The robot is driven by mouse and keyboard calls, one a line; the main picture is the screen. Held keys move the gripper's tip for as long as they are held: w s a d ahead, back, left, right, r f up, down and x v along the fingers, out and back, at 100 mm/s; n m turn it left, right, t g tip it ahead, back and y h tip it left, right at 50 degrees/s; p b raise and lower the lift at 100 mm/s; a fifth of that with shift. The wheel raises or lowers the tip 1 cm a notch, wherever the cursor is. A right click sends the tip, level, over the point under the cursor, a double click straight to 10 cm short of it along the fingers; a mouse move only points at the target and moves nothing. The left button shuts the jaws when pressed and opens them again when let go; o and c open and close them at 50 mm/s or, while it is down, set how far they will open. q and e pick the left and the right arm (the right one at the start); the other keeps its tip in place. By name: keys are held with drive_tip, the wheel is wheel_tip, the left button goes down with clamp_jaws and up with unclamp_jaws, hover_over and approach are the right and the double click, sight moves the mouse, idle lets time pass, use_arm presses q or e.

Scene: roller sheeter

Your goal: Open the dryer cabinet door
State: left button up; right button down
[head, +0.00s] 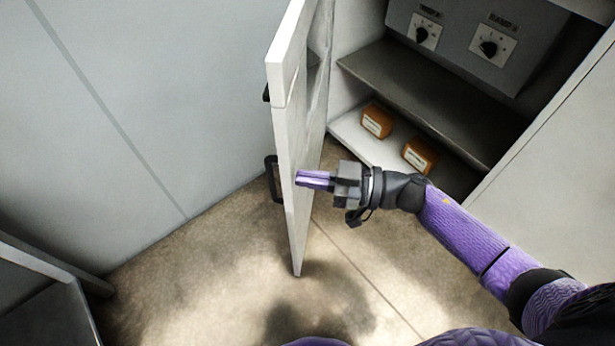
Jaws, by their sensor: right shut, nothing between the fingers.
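The dryer cabinet door (298,130) is a light grey panel in the middle of the head view. It stands swung out from the cabinet, seen nearly edge-on. A dark handle (272,180) shows on its left, outer side. My right gripper (302,179) has purple fingers and is shut with nothing in it. Its fingertips are at the inner side of the door, touching or very close; I cannot tell which. The open cabinet (425,95) shows a dark shelf and two dials. My left gripper is not in view.
Two small orange-brown boxes (376,121) (420,155) sit on a white lower shelf inside the cabinet. A grey wall (110,120) stands to the left of the door. The brown floor between wall and door is clear. A dark-framed item (45,290) is at lower left.

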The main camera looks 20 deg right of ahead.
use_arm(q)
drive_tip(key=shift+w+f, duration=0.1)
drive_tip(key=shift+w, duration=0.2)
use_arm(e)
drive_tip(key=shift+w+a, duration=0.1)
drive_tip(key=shift+a, duration=0.05)
drive_tip(key=shift+w+a, duration=0.1)
